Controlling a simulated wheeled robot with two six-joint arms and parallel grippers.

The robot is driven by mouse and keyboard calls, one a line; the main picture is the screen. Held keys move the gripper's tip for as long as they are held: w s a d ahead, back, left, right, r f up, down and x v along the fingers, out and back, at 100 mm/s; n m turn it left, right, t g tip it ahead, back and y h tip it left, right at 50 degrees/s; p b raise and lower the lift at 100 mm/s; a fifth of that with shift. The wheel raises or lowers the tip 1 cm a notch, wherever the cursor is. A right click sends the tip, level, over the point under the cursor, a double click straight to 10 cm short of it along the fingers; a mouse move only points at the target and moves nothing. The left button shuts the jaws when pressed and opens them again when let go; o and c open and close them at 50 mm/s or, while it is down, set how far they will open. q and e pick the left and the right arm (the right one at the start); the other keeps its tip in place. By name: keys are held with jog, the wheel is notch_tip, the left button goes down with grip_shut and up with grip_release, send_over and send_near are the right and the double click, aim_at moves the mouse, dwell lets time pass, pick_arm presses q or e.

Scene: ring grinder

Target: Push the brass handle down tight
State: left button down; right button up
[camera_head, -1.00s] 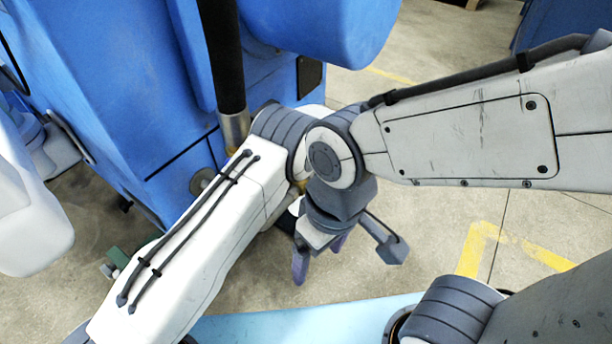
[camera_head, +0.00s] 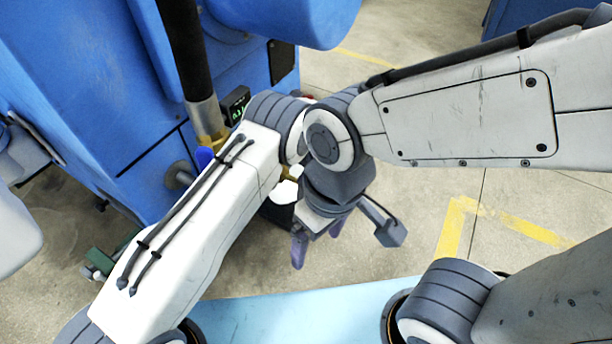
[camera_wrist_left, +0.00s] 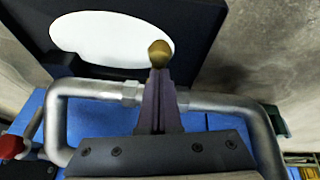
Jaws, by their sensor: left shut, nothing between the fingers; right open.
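In the left wrist view my left gripper (camera_wrist_left: 160,75) is shut, with its purple fingers together and nothing between them. The round brass end of the handle (camera_wrist_left: 160,53) shows right at the fingertips; I cannot tell whether they touch it. The rest of the handle is hidden behind the fingers. In the head view my left gripper is hidden by the arms. A brass fitting (camera_head: 212,139) shows there under a black hose with a metal sleeve. My right gripper (camera_head: 318,252) is open and empty, pointing down above the floor.
A bent metal pipe (camera_wrist_left: 60,110) runs behind my left fingers. A dark box with a white oval (camera_wrist_left: 115,42) lies beyond them. The blue machine (camera_head: 100,90) fills the left of the head view. Open floor (camera_head: 410,220) lies to the right.

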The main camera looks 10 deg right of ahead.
pick_arm(q)
jog(key=shift+s+d+f, duration=0.15)
jog(key=shift+s+f, duration=0.2)
jog(key=shift+f, duration=0.45)
jog(key=w+p+v, duration=0.1)
jog(key=p+v, duration=0.4)
jog(key=v, duration=0.6)
jog(key=shift+a+r+p, duration=0.3)
jog(key=shift+r+p, duration=0.1)
jog(key=shift+r, duration=0.2)
jog(key=shift+s, duration=0.1)
